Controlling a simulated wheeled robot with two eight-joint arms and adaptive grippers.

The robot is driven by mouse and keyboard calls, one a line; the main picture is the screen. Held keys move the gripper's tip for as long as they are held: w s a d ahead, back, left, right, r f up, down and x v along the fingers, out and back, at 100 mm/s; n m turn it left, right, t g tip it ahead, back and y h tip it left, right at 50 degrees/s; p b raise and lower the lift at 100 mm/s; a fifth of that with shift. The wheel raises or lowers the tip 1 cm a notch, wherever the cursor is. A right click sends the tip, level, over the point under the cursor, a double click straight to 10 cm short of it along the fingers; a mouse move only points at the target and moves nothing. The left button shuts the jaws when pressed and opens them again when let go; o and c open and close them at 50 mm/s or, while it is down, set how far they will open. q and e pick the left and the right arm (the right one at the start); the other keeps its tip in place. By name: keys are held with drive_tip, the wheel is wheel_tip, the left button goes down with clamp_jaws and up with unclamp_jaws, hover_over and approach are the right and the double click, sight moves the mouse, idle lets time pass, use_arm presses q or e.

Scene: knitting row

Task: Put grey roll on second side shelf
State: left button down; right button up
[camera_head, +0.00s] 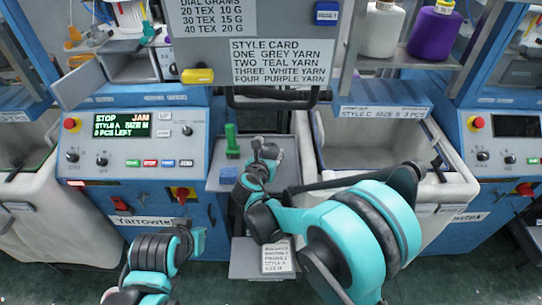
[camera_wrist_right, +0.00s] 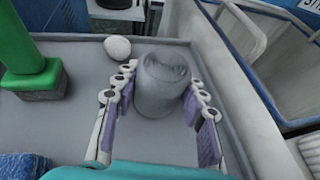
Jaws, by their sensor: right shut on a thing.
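The grey roll (camera_wrist_right: 160,80) stands upright between the fingers of my right gripper (camera_wrist_right: 158,105) in the right wrist view. The fingers press on its two sides. In the head view my right gripper (camera_head: 268,154) is over a grey side shelf (camera_head: 218,182) between two machines, and it largely hides the roll. The same shelf surface (camera_wrist_right: 75,115) lies under the roll in the wrist view; I cannot tell whether the roll touches it.
A green upright tool (camera_head: 231,140) stands on the shelf left of my gripper. A small white round object (camera_wrist_right: 117,48) is just beyond the roll. A blue bristly block (camera_wrist_right: 22,166) is near left. An open white bin (camera_head: 345,150) lies right. A lower grey step (camera_head: 245,262) carries a card.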

drive_tip(key=shift+s+r, duration=0.1)
drive_tip(key=o, duration=0.9)
